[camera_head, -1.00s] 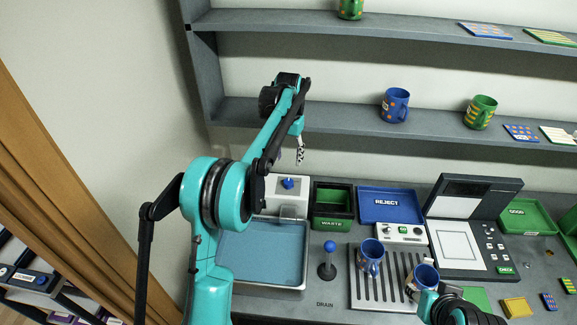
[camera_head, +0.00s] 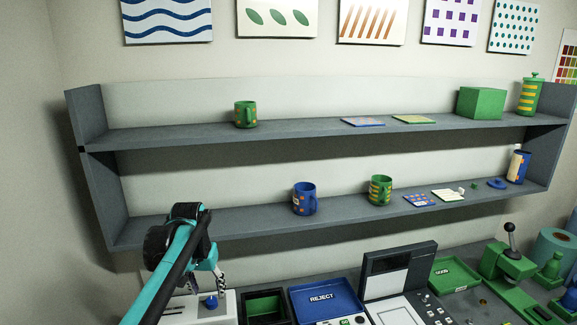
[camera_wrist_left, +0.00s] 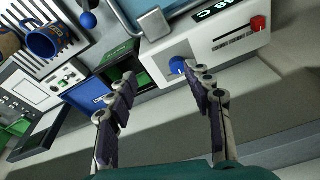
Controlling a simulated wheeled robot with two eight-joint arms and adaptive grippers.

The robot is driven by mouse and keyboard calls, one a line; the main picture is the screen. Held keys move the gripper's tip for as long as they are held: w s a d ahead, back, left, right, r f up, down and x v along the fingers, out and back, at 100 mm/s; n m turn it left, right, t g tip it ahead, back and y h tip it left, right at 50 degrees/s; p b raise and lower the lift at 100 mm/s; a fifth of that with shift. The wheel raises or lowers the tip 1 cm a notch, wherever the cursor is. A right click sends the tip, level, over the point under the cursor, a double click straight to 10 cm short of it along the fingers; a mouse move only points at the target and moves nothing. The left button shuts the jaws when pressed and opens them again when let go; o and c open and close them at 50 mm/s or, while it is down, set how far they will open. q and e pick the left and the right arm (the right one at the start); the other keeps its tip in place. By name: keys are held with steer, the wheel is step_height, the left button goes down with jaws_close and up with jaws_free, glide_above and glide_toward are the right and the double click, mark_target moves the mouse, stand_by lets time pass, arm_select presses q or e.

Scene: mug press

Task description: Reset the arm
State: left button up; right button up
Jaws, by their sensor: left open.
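My left arm comes in from the lower left of the head view. Its gripper (camera_head: 217,278) is just above the white machine (camera_head: 222,309) with a blue knob (camera_head: 210,302). In the left wrist view the two dark fingers of the left gripper (camera_wrist_left: 162,85) stand wide apart with nothing between them. The white machine (camera_wrist_left: 215,38) lies beyond the fingertips, and its blue knob (camera_wrist_left: 177,65) appears close to the right fingertip; I cannot tell whether they touch. My right gripper is in neither view.
A green waste bin (camera_head: 265,308) and the blue reject tray (camera_head: 325,300) stand right of the machine. Two wall shelves (camera_head: 330,133) hold mugs, cards and a green box (camera_head: 481,103). A blue mug (camera_wrist_left: 43,43) shows in the wrist view. Wall before the shelves is clear.

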arm_select(q)
steer(key=s+d+f+t+b, duration=0.1)
steer(key=s+f+b, duration=0.2)
steer(key=s+f, duration=0.2)
steer(key=s+d+f+t+b, duration=0.2)
steer(key=s+f, duration=0.4)
steer(key=s, duration=0.4)
steer(key=s+d+f+t+b, duration=0.1)
steer(key=s+f+t+b, duration=0.1)
steer(key=s+f+b, duration=0.2)
steer(key=shift+s+d+f, duration=0.1)
steer(key=shift+s+f, duration=0.25)
steer(key=shift+s, duration=0.4)
steer(key=shift+s+d+f, duration=0.1)
steer(key=shift+s+f, duration=0.2)
steer(key=shift+s, duration=0.5)
steer(key=shift+s+f, duration=0.35)
steer(key=shift+s, duration=0.4)
steer(key=shift+s+f+b, duration=0.25)
steer(key=shift+f+b, duration=0.05)
steer(key=shift+f, duration=0.05)
